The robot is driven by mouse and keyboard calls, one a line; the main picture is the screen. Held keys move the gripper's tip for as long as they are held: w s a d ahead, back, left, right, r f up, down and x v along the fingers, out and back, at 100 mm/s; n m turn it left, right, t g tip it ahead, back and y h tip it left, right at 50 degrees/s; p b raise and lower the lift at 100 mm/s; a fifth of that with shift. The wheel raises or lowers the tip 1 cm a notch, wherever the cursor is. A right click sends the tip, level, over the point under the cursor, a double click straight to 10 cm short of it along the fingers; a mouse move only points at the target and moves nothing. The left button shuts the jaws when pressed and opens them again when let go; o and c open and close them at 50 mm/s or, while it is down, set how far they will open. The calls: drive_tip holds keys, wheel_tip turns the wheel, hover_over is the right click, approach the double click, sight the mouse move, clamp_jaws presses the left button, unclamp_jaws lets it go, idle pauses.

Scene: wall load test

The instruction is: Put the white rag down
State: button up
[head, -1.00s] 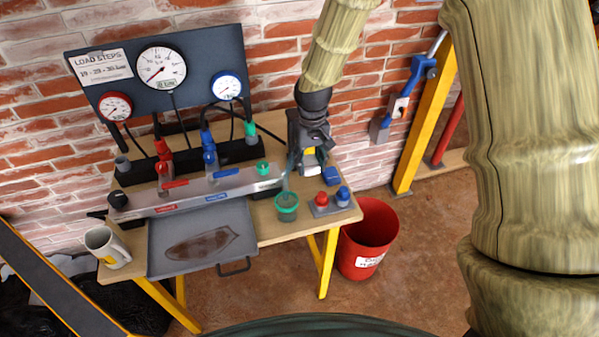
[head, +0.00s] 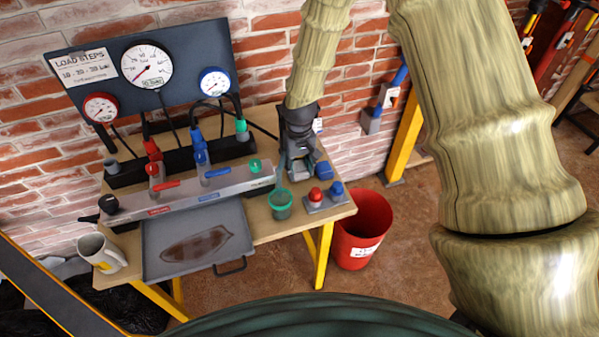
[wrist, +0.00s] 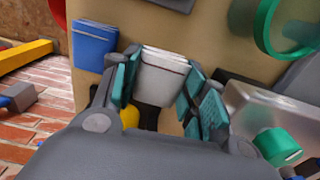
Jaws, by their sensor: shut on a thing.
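The white rag (wrist: 162,76) is a small folded white piece between the two teal-padded fingers of my gripper (wrist: 164,84) in the wrist view. The fingers are shut on its sides. Behind it is the tan wooden table top (wrist: 215,45); I cannot tell whether the rag touches it. The rag is mostly hidden there by the gripper.
A red bucket (head: 364,236) stands beside the table.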

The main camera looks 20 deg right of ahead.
sight(300, 168)
drive_tip(key=shift+f, duration=1.45)
drive_tip(key=shift+f, duration=0.15)
drive_tip(key=o, duration=1.3)
drive_tip(key=shift+o, duration=0.2)
drive_tip(key=shift+r+b, duration=1.05)
drive_tip(key=shift+r, duration=5.15)
